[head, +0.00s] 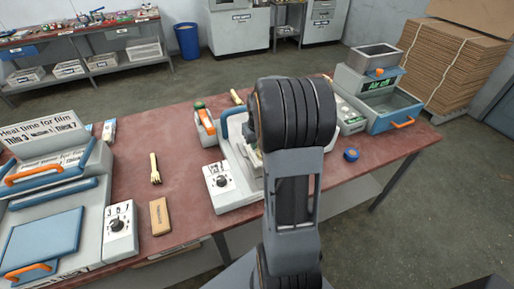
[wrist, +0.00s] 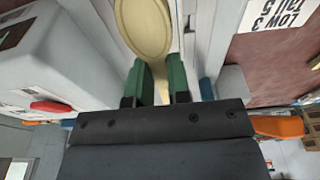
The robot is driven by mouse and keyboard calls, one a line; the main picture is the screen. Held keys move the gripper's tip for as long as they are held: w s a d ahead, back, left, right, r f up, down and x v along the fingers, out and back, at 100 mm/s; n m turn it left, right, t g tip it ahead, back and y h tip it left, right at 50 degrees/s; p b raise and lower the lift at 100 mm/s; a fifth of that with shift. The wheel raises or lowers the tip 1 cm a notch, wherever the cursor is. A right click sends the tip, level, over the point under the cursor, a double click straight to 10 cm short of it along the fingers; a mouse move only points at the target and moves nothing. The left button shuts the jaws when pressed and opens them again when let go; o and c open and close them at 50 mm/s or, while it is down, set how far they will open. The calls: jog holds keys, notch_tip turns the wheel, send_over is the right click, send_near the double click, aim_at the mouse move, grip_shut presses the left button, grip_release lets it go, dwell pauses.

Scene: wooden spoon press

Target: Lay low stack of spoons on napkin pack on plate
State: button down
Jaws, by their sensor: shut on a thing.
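My gripper (wrist: 160,84) has green fingertips shut on the handle of pale wooden spoons (wrist: 148,28). The rounded bowl points away from the gripper, toward the top of the wrist view. I cannot tell how many spoons are in the stack. In the head view my arm hides the gripper, the spoons and much of the middle press (head: 229,135), which has a blue handle. The plate and the napkin pack cannot be made out clearly in either view. In the wrist view, light grey machine surfaces (wrist: 60,65) lie close around the gripper.
A dial box (head: 220,184) stands at the middle press's front. A film sealer (head: 45,160) fills the table's left. A wooden fork (head: 155,168) and a brown block (head: 159,216) lie between them. A blue round item (head: 351,154) and an orange-handled drawer unit (head: 392,108) are right. The table's left middle is mostly clear.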

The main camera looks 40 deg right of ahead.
jog(key=shift+f, duration=1.4)
jog(key=shift+f, duration=0.2)
jog(key=c, duration=1.1)
grip_release()
jog(key=shift+r, duration=0.15)
jog(key=r, duration=0.3)
jog(key=s+r, duration=0.1)
jog(key=r, duration=0.7)
jog(key=shift+s+a, duration=0.2)
jog(key=shift+s, duration=0.15)
jog(key=s+a+n, duration=0.1)
jog(key=s+a, duration=0.2)
jog(key=a, duration=0.4)
jog(key=s+a+n+t, duration=0.1)
jog(key=s+a, duration=0.3)
jog(key=a, duration=0.2)
jog(key=s+a+r+n+t, duration=0.1)
jog(key=s+a, duration=0.3)
jog(key=a, duration=0.3)
jog(key=shift+s+a+r, duration=0.1)
jog(key=shift+s+a, duration=0.1)
jog(key=shift+a, duration=0.1)
